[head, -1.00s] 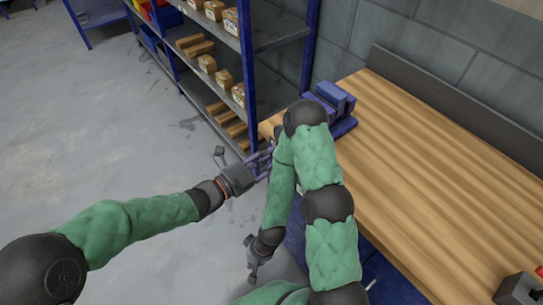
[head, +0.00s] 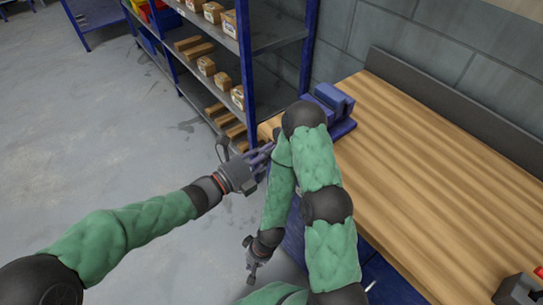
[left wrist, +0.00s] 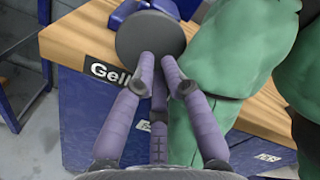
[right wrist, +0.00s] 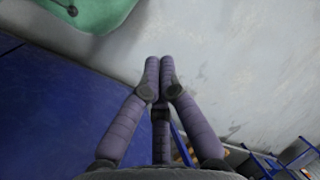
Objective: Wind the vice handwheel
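The blue vice (head: 335,103) is at the far left corner of the wooden bench, partly behind my right arm in the head view. A dark round disc, seemingly the handwheel (left wrist: 150,36), shows in front of the vice in the left wrist view. My left gripper (head: 266,150) is beside the bench end; its fingertips (left wrist: 158,62) overlap the disc's lower rim. They are close together with a small gap, and I cannot tell whether they hold anything. My right gripper (head: 250,275) hangs low beside the bench, and its fingertips (right wrist: 160,66) are together and empty.
The wooden bench top (head: 430,150) is mostly clear, with a dark block (head: 518,290) at the near right. A blue shelf rack (head: 247,70) with boxes stands close behind my left gripper. My right arm crosses in front of the vice. Open floor (head: 90,130) lies left.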

